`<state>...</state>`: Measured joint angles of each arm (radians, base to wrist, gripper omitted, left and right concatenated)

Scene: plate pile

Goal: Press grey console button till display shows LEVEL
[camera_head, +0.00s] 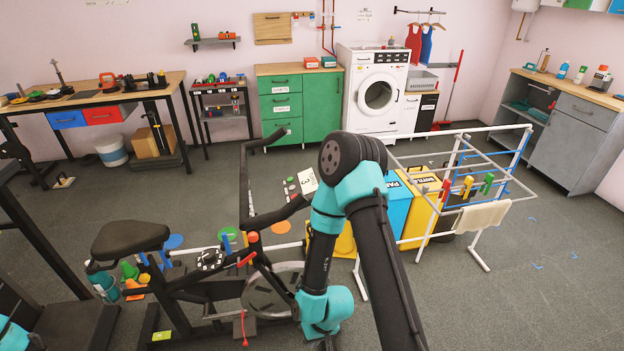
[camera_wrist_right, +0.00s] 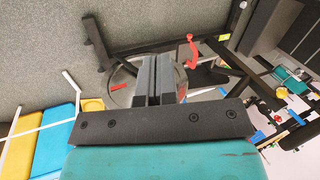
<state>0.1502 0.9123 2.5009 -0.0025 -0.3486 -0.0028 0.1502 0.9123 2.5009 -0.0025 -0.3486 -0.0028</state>
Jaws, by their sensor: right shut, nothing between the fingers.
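An exercise bike with a black seat (camera_head: 130,238) and black handlebars (camera_head: 270,218) stands left of my right arm. A small pale panel with a dark mark (camera_head: 307,181) and red and green spots beside it shows by the handlebars. It may be the console, but I cannot read a display or make out a grey button. My right gripper (camera_wrist_right: 156,60) is shut and empty in the right wrist view, in front of the bike's round wheel (camera_wrist_right: 121,88). In the head view its fingers are hidden. My left gripper is not in view; only a teal piece of that arm shows at bottom left.
A white drying rack (camera_head: 480,160) and blue and yellow bins (camera_head: 422,208) stand right of my right arm. A red lever (camera_wrist_right: 192,50) is near the fingers in the wrist view. A washing machine (camera_head: 376,92) stands at the back. Floor at the right is clear.

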